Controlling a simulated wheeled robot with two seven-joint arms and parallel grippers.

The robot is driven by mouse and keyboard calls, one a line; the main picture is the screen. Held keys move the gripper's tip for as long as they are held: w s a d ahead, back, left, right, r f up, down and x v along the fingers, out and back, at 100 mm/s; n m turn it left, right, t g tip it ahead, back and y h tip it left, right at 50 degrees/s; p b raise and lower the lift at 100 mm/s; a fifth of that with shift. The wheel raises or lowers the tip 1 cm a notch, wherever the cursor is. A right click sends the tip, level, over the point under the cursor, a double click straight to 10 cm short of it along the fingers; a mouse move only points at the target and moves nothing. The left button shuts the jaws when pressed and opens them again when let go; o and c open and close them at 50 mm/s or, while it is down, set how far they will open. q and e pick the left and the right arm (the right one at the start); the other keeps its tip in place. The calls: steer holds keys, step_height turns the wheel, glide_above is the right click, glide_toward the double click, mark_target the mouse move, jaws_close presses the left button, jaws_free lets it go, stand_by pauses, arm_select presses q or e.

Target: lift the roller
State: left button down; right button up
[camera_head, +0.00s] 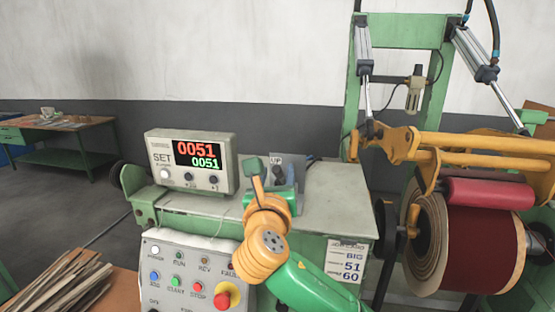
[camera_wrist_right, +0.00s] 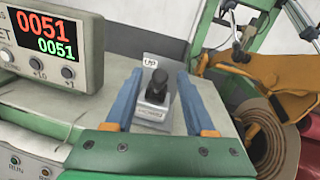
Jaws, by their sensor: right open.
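The red roller (camera_head: 490,193) rests against or just above the large coil (camera_head: 485,245) at the right; I cannot tell if they touch. A small lever with a black knob (camera_wrist_right: 158,86) stands on a grey plate marked UP (camera_wrist_right: 150,62) on the machine top. My right gripper (camera_head: 277,174) is over this plate. In the right wrist view its two blue fingers (camera_wrist_right: 160,84) are open, one on each side of the lever, with gaps to the knob. My left gripper is not in view.
A counter box (camera_head: 190,162) reading 0051 stands left of the lever. A button panel (camera_head: 190,275) with a red stop knob is below. Yellow arms (camera_head: 450,145) and a green frame (camera_head: 437,75) rise at the right. The grey top (camera_head: 335,190) right of the lever is clear.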

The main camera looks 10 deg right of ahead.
steer(key=shift+w+d+r, duration=0.1)
steer(key=shift+w+r, duration=0.1)
steer(key=shift+w, duration=0.25)
steer(key=shift+w+d+f, duration=0.1)
steer(key=shift+w+f, duration=0.2)
steer(key=shift+w, duration=0.2)
steer(key=shift+w+d+f, duration=0.1)
steer(key=shift+w+f, duration=0.15)
steer(key=shift+w, duration=0.25)
steer(key=shift+s+r, duration=0.1)
steer(key=shift+s, duration=0.05)
jaws_close()
